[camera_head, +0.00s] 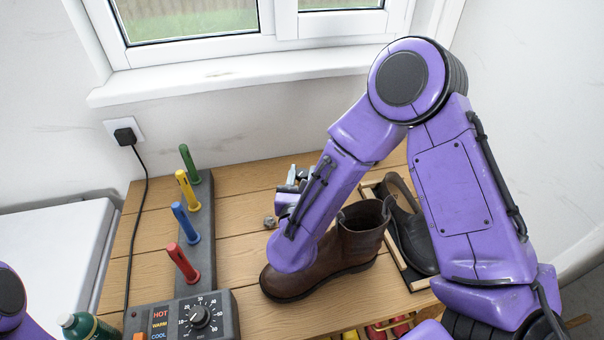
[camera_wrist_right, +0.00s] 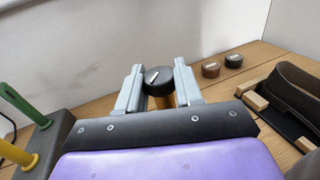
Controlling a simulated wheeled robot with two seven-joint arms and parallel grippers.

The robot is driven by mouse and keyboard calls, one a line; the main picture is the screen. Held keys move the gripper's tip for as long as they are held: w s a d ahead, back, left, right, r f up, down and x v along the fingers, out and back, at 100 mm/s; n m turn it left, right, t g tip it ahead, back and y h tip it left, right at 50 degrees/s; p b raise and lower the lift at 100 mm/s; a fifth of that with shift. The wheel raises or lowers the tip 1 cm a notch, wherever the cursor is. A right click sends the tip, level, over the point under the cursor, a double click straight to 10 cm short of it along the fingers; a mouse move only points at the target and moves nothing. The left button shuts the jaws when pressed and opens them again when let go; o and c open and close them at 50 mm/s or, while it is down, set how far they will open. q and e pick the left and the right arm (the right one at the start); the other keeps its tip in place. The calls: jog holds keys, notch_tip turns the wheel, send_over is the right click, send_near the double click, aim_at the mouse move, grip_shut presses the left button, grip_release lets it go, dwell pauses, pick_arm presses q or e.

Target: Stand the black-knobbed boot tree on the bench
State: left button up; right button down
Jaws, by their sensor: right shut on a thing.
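In the right wrist view the boot tree's black knob (camera_wrist_right: 157,76), with a light mark on top, sits between the two grey fingers of my right gripper (camera_wrist_right: 160,88). A short piece of its tan stem (camera_wrist_right: 166,101) shows below the knob. The gripper is shut on it. The rest of the boot tree is hidden behind my wrist, and I cannot tell whether its foot touches the bench. In the head view the right gripper (camera_head: 293,180) shows only partly behind my forearm, over the back of the wooden bench (camera_head: 245,250). My left gripper is out of view.
A brown boot (camera_head: 345,245) stands under my right forearm. A boot dryer (camera_head: 205,255) with several coloured pegs stands left. Two small tins (camera_wrist_right: 210,69) sit at the back.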

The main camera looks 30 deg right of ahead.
jog(key=shift+s, duration=0.2)
jog(key=shift+f, duration=0.1)
jog(key=c, duration=0.8)
grip_release()
